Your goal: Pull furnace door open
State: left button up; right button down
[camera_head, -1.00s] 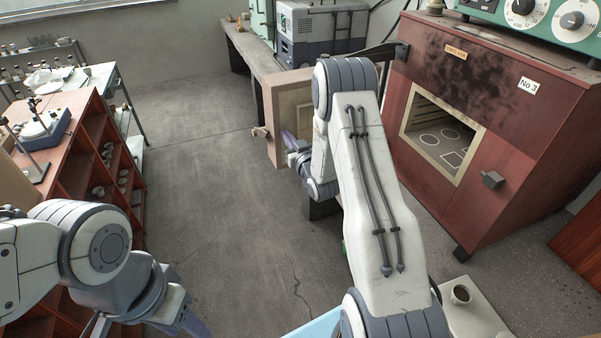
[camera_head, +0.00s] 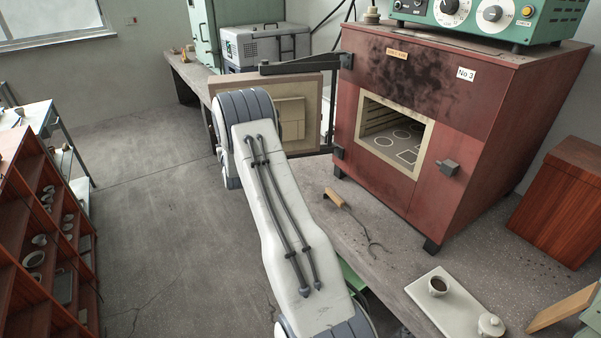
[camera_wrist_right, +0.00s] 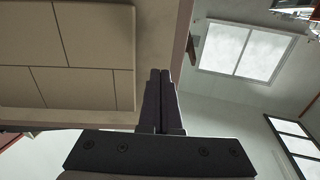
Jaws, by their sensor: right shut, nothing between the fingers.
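The red-brown furnace (camera_head: 470,130) has its chamber open in the head view, with pale lining and round marks inside. Its door (camera_head: 303,86) stands swung out to the left on a dark hinge bracket (camera_head: 300,66), its brick-lined inner face showing. My right arm crosses in front of the door and hides part of it, and hides my right gripper in that view. In the right wrist view my right gripper (camera_wrist_right: 160,95) is shut and empty, close to the edge of the door's brick-lined inner face (camera_wrist_right: 85,55). Whether it touches the door cannot be told. My left gripper is out of view.
A wooden-handled tool (camera_head: 350,215) lies on the bench before the furnace. A pale tray (camera_head: 440,310) holds a cup and a lidded pot. A wooden box (camera_head: 560,200) stands at the right. Open floor (camera_head: 150,190) lies to the left, with red shelves (camera_head: 45,270) beyond.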

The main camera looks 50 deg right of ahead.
jog(key=a+b+v, duration=0.1)
jog(key=b+v, duration=0.2)
jog(key=v, duration=1.1)
jog(key=shift+w+b, duration=0.3)
